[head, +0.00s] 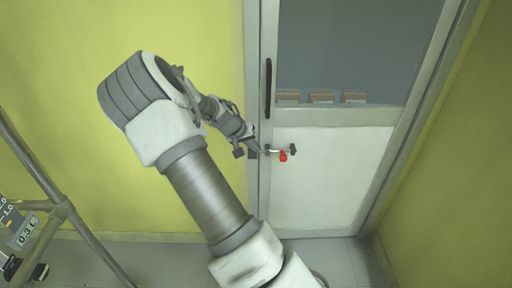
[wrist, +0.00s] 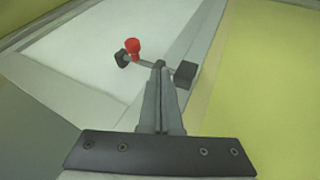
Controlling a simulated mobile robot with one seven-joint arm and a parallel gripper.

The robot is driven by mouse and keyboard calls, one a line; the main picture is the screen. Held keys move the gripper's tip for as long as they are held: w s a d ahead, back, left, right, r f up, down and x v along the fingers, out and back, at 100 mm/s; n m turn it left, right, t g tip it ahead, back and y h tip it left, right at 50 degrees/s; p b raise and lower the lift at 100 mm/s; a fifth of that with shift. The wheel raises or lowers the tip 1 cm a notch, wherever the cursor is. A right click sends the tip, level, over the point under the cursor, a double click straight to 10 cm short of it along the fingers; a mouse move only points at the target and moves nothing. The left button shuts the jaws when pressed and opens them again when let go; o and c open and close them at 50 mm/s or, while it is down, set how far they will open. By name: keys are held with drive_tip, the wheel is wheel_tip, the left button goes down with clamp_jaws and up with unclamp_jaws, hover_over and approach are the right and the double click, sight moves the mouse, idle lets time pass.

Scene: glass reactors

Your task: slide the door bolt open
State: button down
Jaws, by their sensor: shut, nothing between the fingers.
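The door bolt (head: 272,151) is a thin metal rod mounted across the edge of the white door, with a red knob (head: 283,156) hanging from it in the head view. A dark bracket (head: 292,149) holds its right end, and a dark block sits on the frame at left. In the wrist view the red knob (wrist: 132,45) is left of the fingertips and the dark block (wrist: 186,73) is right of them. My gripper (head: 257,148) is shut and empty, its tips (wrist: 159,66) over the rod between knob and block. I cannot tell whether they touch the rod.
The door (head: 340,180) has a black vertical handle (head: 268,88) and a grey window with several brown boxes (head: 322,98) behind it. Yellow walls flank the frame. A metal stand (head: 62,205) is at the lower left. Grey floor is free before the door.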

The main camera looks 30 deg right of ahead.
drive_tip(key=s+d+f+b, duration=0.1)
drive_tip(key=d+f+b, duration=0.1)
drive_tip(key=d+f, duration=0.4)
drive_tip(key=shift+s+d, duration=0.15)
drive_tip(key=shift+d, duration=0.35)
drive_tip(key=shift+s+d, duration=0.45)
drive_tip(key=shift+d, duration=0.3)
drive_tip(key=shift+s+d, duration=0.5)
drive_tip(key=shift+d, duration=0.25)
drive_tip(key=shift+s+d, duration=0.45)
drive_tip(key=shift+d, duration=0.3)
